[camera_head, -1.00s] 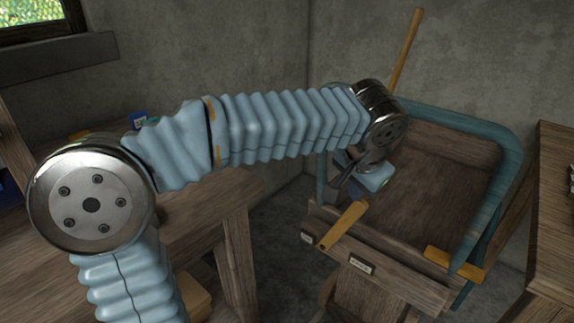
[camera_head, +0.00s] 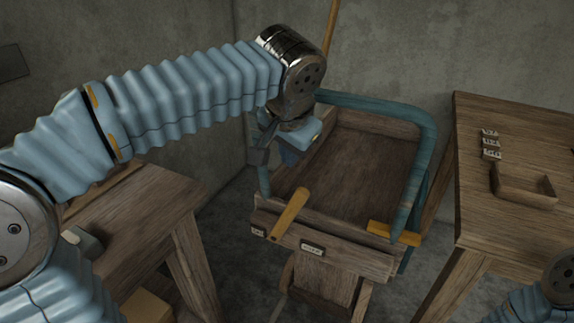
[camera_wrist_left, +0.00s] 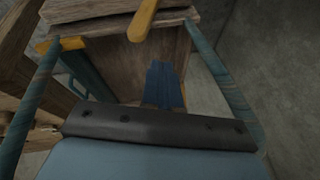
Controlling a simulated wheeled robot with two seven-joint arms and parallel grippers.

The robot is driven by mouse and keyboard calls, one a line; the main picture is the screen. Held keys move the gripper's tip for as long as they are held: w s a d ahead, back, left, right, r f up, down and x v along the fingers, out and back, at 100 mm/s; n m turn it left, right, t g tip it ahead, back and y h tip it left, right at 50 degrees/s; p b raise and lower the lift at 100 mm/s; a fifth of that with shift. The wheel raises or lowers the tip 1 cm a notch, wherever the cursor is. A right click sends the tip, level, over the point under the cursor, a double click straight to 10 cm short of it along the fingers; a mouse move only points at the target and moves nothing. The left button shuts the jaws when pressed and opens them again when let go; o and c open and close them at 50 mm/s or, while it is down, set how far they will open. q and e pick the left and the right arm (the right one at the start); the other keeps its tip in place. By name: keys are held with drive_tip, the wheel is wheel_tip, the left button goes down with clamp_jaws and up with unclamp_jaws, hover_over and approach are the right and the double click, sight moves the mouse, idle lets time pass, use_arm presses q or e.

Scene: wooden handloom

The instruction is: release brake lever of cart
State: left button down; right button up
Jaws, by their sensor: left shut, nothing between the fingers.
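The wooden cart (camera_head: 352,165) has a teal tubular frame. A yellow lever (camera_head: 289,214) slants across the left part of its front board, above a small label plate (camera_head: 258,232). A second yellow piece (camera_head: 393,233) lies at the right of that board. Which yellow piece is the brake lever, I cannot tell from the labels. My left gripper (camera_head: 289,158) is over the cart's left side, behind the slanted lever and apart from it. In the left wrist view its blue fingers (camera_wrist_left: 163,72) are together and empty, with a yellow lever (camera_wrist_left: 143,18) beyond their tips. My right gripper is out of view.
A wooden table (camera_head: 140,215) stands left of the cart. Another table (camera_head: 500,205) on the right carries an open tray (camera_head: 523,187) and small labelled pieces (camera_head: 490,143). A wooden pole (camera_head: 331,35) rises behind the cart. Concrete walls (camera_head: 400,50) close off the back.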

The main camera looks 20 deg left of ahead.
use_arm(q)
drive_tip(key=shift+v, duration=2.75)
